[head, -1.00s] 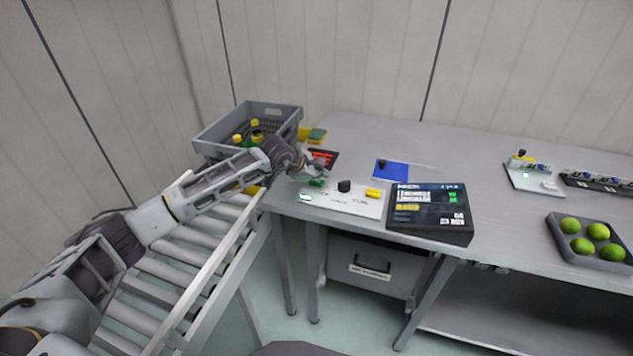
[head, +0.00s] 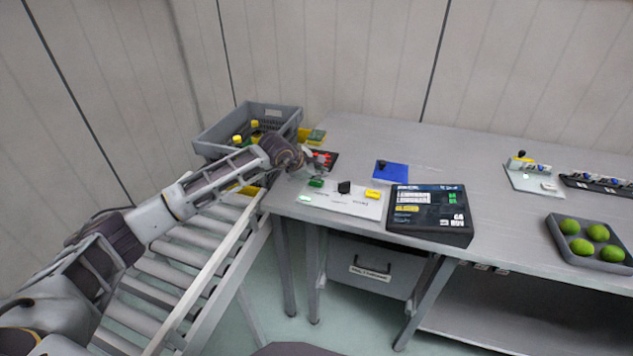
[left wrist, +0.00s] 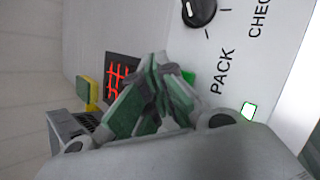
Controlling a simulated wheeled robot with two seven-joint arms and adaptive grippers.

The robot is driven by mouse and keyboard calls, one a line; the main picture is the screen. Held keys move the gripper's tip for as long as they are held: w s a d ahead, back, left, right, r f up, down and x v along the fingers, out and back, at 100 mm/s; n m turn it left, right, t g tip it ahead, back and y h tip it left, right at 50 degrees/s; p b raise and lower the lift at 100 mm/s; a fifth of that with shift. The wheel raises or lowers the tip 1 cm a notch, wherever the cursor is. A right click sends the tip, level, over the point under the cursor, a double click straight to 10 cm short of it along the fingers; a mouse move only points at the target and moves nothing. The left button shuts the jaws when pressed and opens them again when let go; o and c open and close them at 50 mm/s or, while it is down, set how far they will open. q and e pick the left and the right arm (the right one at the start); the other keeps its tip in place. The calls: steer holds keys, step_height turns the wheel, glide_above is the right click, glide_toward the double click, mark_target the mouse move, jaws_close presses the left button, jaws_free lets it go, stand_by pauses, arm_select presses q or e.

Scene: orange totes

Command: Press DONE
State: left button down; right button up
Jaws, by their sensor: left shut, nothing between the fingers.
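A white control panel (head: 335,205) lies at the table's front left corner. It carries a green button (head: 316,183), a black knob (head: 344,187), a yellow button (head: 372,194) and a lit greenish lamp (head: 305,198). I cannot read DONE on any button. My left gripper (head: 315,170) is shut and empty, just behind and above the green button, apart from it in the head view. In the left wrist view, the shut fingers (left wrist: 160,75) partly hide the green button (left wrist: 189,76). The knob (left wrist: 199,10) and the word PACK show beside it. My right gripper is out of view.
A dark display box (head: 430,232) stands right of the panel. Behind are a blue pad (head: 392,172), a dark tray with red marks (head: 330,155) and a grey crate (head: 210,145) with yellow-capped bottles. A tray of green fruit (head: 570,250) is far right.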

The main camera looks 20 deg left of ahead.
mark_target(319, 183)
arm_select(q)
steer(key=shift+r, duration=0.35)
steer(key=shift+r+p, duration=1)
steer(key=shift+r, duration=1.45)
